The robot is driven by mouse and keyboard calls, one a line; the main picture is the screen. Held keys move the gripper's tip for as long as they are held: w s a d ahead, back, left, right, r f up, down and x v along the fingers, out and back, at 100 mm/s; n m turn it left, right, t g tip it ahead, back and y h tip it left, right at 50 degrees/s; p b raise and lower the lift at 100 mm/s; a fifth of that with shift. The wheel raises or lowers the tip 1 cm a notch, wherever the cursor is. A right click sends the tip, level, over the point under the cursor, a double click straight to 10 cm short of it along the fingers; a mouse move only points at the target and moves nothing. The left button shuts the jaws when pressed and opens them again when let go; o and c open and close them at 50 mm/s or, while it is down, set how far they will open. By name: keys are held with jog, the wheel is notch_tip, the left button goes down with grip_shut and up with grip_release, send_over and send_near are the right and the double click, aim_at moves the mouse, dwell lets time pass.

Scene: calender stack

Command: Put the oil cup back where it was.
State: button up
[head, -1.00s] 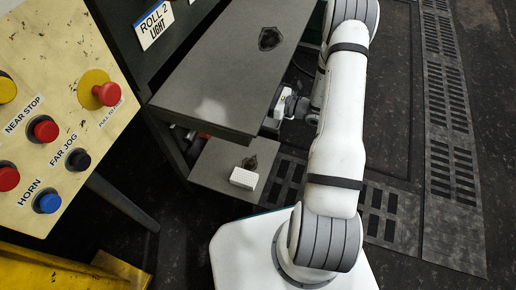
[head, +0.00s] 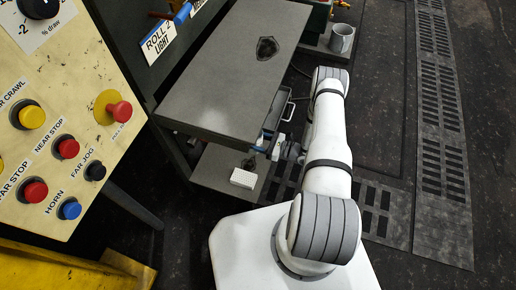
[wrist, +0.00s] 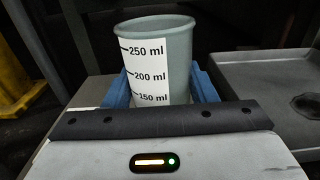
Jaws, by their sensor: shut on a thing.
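The oil cup (wrist: 158,58) is a grey-green beaker with a white scale label marked 150 to 250 ml. In the wrist view it stands upright between the blue fingers of my gripper (wrist: 160,92), which is shut on it. Its lower part is hidden behind the gripper body. In the head view my gripper (head: 264,143) is at the right edge of the upper grey shelf (head: 215,75), above the lower shelf (head: 212,168). The cup cannot be made out there. The upper shelf has a dark, shield-shaped stain (head: 267,48).
A white block (head: 243,178) lies on the lower shelf. A grey mug (head: 342,38) stands at the back. A grey box with a handle (head: 284,103) is beyond my gripper. The control panel (head: 50,120) is at left. Dark floor with slotted plates (head: 430,130) is clear at right.

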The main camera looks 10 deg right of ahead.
jog(key=shift+f+b, duration=0.7)
jog(key=shift+f, duration=1.4)
jog(key=shift+f, duration=0.25)
jog(key=o, duration=1.2)
jog(key=shift+r, duration=0.1)
jog(key=shift+r, duration=0.1)
jog(key=shift+r, duration=0.2)
jog(key=p+v, duration=0.1)
jog(key=v, duration=1.1)
jog(key=shift+f+p, duration=0.15)
jog(key=shift+p, duration=0.25)
